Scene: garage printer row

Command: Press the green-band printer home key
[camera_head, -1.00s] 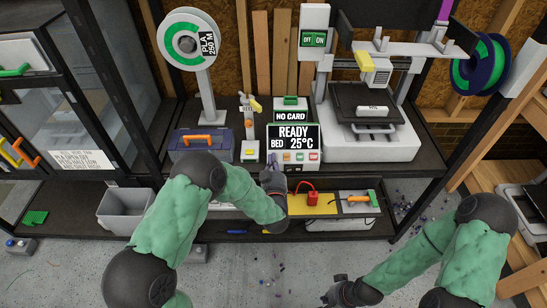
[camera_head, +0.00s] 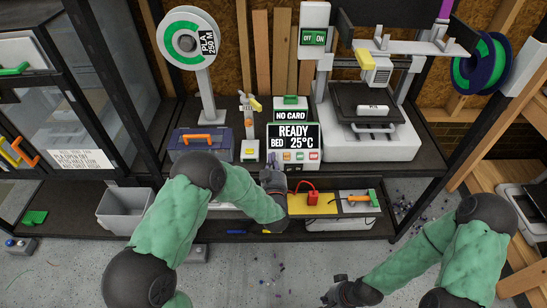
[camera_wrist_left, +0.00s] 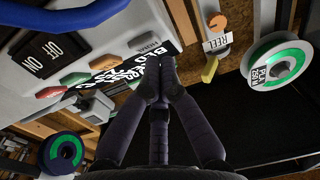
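The printer's control box (camera_head: 291,115) stands left of the white printer (camera_head: 372,140). Its screen reads READY, BED 25°C, with a row of small coloured keys (camera_head: 300,156) below. A green band is on its top. In the left wrist view a red, a green (camera_wrist_left: 76,79) and an orange key show, with a small labelled key (camera_wrist_left: 150,47) beside them. My left gripper (camera_head: 270,163) is at the box's lower left front. Its fingertips (camera_wrist_left: 160,88) are together and empty, close to the panel; contact cannot be told. My right gripper (camera_head: 338,290) is low over the floor, its fingers unclear.
A spool stand (camera_head: 205,95), a blue toolbox (camera_head: 185,145) and a small REEL-labelled device (camera_head: 248,130) stand left of the box.

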